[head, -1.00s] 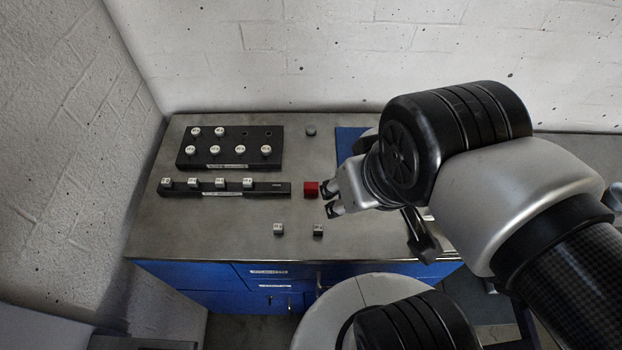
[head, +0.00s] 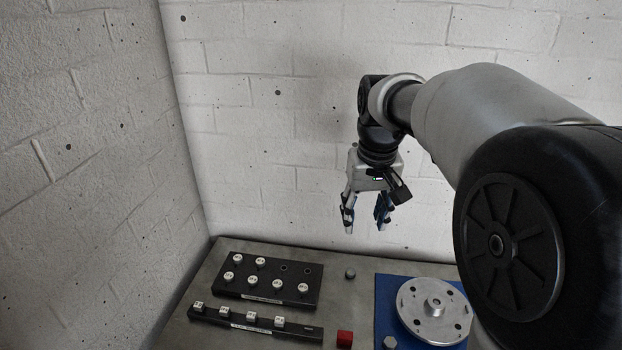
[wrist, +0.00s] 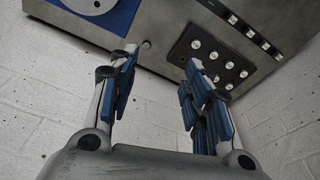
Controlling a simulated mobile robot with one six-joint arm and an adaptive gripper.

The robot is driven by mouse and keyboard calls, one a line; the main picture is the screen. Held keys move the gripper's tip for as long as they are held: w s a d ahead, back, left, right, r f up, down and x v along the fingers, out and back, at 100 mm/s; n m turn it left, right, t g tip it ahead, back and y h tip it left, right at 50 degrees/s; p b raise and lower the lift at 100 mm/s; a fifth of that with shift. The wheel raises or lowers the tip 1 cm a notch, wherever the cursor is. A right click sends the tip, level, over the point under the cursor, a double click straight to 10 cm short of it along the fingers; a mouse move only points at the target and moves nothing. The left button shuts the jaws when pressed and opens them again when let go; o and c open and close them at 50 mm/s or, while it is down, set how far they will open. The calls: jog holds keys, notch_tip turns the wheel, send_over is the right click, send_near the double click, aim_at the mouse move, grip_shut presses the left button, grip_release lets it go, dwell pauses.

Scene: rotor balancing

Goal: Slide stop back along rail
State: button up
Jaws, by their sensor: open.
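The long dark rail (head: 303,331) lies across the front of the bench, with several white-topped pieces on it; it also shows in the wrist view (wrist: 257,39). A red block (head: 345,338) sits just past the rail's right end, with a small gap; it may be the stop, but I cannot tell for sure. My gripper (head: 365,222) is open and empty, pointing down, high above the back of the bench near the wall. Its spread fingers show in the wrist view (wrist: 162,88), with nothing between them.
A black rack (head: 240,262) with several round white-topped weights stands behind the rail. A small grey knob (head: 350,273) stands near the back edge. Walls (head: 255,140) close the back and left.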

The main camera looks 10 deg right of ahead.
jog(key=w+d+f+g, duration=0.1)
jog(key=w+d+f, duration=0.1)
jog(key=w+f, duration=0.65)
jog(key=g, duration=0.1)
send_near(351, 271)
notch_tip(351, 271, down, 8)
jog(key=b, duration=0.3)
jog(key=shift+f+b, duration=0.2)
jog(key=shift+b, duration=0.2)
jog(key=shift+c, duration=0.3)
grip_shut()
